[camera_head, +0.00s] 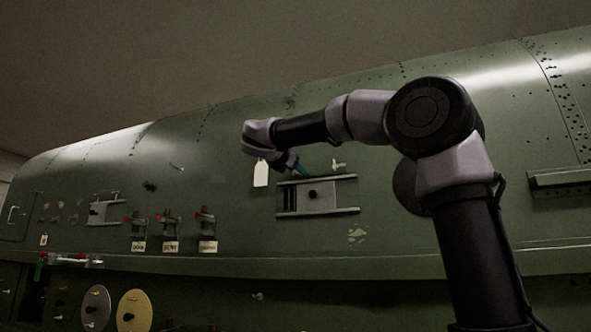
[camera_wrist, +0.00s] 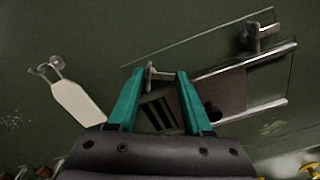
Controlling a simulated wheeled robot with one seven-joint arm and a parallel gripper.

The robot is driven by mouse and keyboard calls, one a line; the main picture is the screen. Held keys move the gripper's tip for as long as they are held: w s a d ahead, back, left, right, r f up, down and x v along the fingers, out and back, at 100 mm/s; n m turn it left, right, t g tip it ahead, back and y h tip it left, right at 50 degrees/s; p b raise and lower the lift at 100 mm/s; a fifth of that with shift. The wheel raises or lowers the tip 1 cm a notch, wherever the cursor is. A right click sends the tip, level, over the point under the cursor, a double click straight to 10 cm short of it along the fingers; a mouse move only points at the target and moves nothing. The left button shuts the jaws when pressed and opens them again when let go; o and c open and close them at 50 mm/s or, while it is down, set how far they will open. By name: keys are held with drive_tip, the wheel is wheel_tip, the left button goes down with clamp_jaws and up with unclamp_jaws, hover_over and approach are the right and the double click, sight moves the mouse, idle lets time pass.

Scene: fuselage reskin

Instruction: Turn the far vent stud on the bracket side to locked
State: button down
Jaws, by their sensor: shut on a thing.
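The vent (camera_head: 318,197) is a framed opening in the green fuselage skin, with dark louvres on its left and a sliding grey plate (camera_wrist: 226,94) with a dark knob. Two winged studs sit along its upper edge. My gripper (camera_head: 300,171) is at the upper left of the vent. In the wrist view its teal fingers (camera_wrist: 156,76) are shut on the left vent stud (camera_wrist: 150,74), whose crossbar shows between the tips. The right vent stud (camera_head: 338,165) stands free and also shows in the wrist view (camera_wrist: 258,36). My gripper hides the left stud in the head view.
A white tag (camera_head: 261,174) hangs left of my gripper, close to a finger in the wrist view (camera_wrist: 78,103). Several red-topped latches (camera_head: 170,225) and a second vent (camera_head: 104,211) are further left. A rail-like bracket (camera_head: 560,181) is at far right.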

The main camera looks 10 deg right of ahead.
idle(0.3)
drive_tip(key=shift+c, duration=1.6)
unclamp_jaws()
drive_tip(key=shift+s+a, duration=0.1)
drive_tip(key=v, duration=1)
drive_tip(key=shift+s+a, duration=0.2)
drive_tip(key=shift+s, duration=0.1)
